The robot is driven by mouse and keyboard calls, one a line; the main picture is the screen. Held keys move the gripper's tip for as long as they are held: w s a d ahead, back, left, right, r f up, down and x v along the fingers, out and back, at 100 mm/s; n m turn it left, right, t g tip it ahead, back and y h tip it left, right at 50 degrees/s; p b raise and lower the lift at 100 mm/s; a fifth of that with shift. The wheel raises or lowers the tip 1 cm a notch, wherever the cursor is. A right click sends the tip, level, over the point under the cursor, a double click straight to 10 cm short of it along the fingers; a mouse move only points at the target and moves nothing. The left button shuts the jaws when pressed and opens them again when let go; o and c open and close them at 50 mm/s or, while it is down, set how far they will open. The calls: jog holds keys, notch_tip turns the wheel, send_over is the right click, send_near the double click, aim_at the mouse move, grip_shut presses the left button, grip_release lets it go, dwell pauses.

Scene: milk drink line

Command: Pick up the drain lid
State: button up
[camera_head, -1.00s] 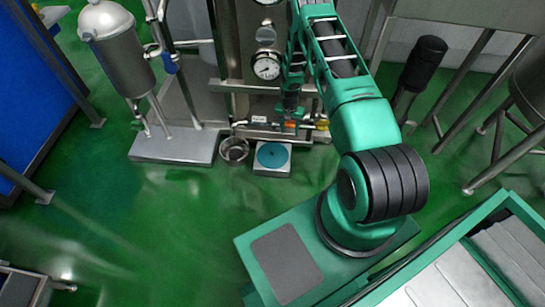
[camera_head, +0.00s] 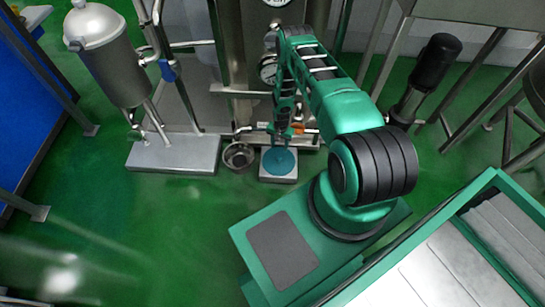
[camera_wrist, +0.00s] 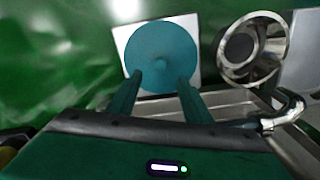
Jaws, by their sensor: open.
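The drain lid (camera_head: 279,160) is a flat teal disc. It lies on a pale square block on the floor. In the wrist view the lid (camera_wrist: 160,50) shows a small raised knob near its middle. My gripper (camera_wrist: 160,80) is open, its two teal fingers pointing at the lid with the knob in line between their tips. I cannot tell whether the fingertips touch the lid. In the head view my gripper (camera_head: 284,138) hangs just above and behind the lid, partly hidden by the arm.
A round metal drain cup (camera_head: 239,155) stands left of the lid, and it also shows in the wrist view (camera_wrist: 252,48). A grey plinth (camera_head: 172,153) with a steel tank (camera_head: 110,62) stands farther left. Steel pipework is behind. Green floor in front is clear.

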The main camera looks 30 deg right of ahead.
send_over(279, 156)
notch_tip(279, 156, down, 6)
jog(key=shift+w+a+r, duration=0.1)
jog(key=shift+w+r, duration=0.05)
jog(key=shift+r, duration=0.05)
jog(key=shift+f, duration=2.65)
grip_shut()
